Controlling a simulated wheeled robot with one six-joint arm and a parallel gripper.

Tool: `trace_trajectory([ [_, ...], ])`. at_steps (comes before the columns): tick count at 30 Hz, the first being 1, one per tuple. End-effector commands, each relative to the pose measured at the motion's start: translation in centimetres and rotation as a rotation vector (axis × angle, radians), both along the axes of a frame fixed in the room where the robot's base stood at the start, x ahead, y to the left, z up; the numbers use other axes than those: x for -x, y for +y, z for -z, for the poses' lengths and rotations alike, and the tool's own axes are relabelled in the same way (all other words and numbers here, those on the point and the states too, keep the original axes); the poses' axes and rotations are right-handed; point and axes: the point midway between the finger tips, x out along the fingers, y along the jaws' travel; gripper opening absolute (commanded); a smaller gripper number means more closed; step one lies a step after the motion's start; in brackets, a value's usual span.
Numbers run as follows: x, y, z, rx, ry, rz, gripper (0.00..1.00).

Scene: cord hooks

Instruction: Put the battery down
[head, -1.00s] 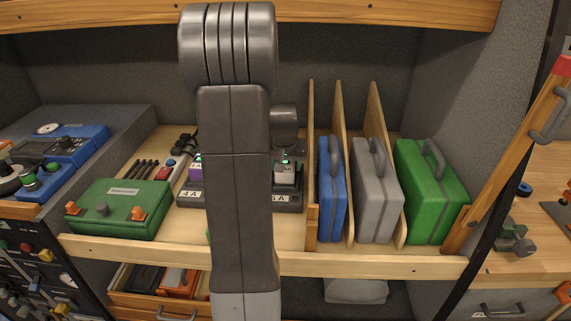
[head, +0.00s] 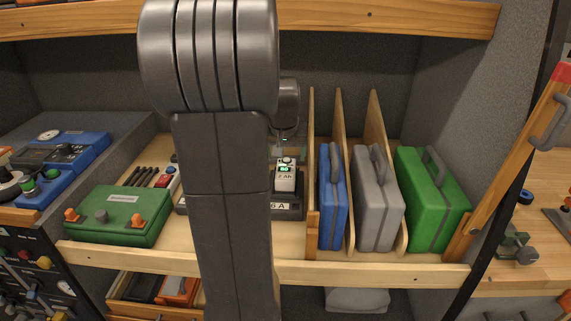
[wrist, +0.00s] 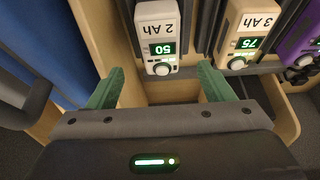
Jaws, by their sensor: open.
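The white battery (wrist: 157,35), marked 2 Ah with a green display reading 50, sits in a dark charger slot in the wrist view. In the head view the same battery (head: 285,176) stands on the right end of the charger (head: 290,208), beside the label 6 A. My gripper (wrist: 161,68) is open. Its two green fingers are spread to either side of the battery's near end, apart from it, with nothing between them. In the head view my arm hides the charger's left part and most of the gripper.
An orange-beige 3 Ah battery (wrist: 248,30) and a purple battery (wrist: 300,45) sit beside it. Wooden dividers with blue (head: 332,195), grey (head: 376,200) and green (head: 430,200) cases stand right. A green box (head: 118,215) is left. A shelf lip (head: 370,272) runs along the front.

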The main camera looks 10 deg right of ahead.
Motion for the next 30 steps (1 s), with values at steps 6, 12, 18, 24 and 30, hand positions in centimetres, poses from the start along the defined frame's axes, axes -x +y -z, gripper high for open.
trace_trajectory([
  [6,0.8,0.3,-2.1,0.000,-0.001,0.000,0.74],
  [12,1.0,0.3,-2.4,0.000,0.000,0.000,0.74],
  [18,0.9,0.3,-2.4,0.000,0.001,0.000,0.74],
  [24,0.4,0.1,-0.9,-0.001,0.004,0.000,0.74],
  [30,-0.9,-0.3,2.4,-0.001,0.006,0.000,0.74],
])
